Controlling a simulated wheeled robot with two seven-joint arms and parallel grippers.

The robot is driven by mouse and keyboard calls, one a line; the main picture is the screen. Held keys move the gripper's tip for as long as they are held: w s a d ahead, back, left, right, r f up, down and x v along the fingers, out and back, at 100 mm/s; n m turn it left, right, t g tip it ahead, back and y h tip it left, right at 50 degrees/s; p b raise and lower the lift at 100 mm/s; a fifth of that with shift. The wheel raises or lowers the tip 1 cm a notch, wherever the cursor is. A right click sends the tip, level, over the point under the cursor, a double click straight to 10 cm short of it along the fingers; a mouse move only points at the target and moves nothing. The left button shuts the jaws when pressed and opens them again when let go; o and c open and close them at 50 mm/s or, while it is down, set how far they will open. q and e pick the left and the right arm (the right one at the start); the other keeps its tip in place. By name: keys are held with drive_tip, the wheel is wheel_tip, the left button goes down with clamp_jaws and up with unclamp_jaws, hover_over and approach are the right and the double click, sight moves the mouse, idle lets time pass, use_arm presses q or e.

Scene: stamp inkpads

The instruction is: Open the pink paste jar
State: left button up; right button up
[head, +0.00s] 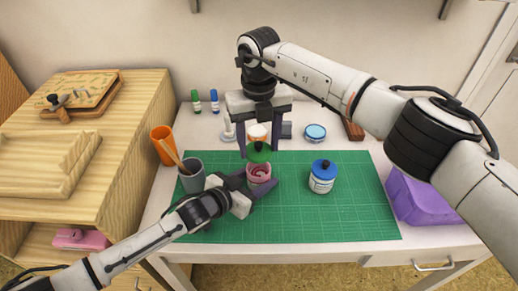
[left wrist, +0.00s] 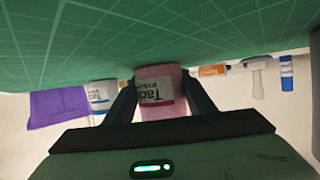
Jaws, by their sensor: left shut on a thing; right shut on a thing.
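The pink paste jar (head: 260,175) stands upright on the green cutting mat (head: 350,215). Red and pink paste shows in its open mouth. My left gripper (head: 255,187) is shut on the jar's body from the front left; the left wrist view shows the labelled pink jar (left wrist: 160,90) between its fingers. A green lid (head: 258,152) is just above and behind the jar's mouth, apart from it. My right gripper (head: 259,148) points down from above and is shut on this lid. The lid is out of sight in the left wrist view.
A white jar with a blue lid (head: 322,178) stands right of the pink jar. A grey cup (head: 192,177) stands left, a purple box (head: 415,198) right. The mat's front is clear.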

use_arm(q)
drive_tip(key=o, duration=1.6)
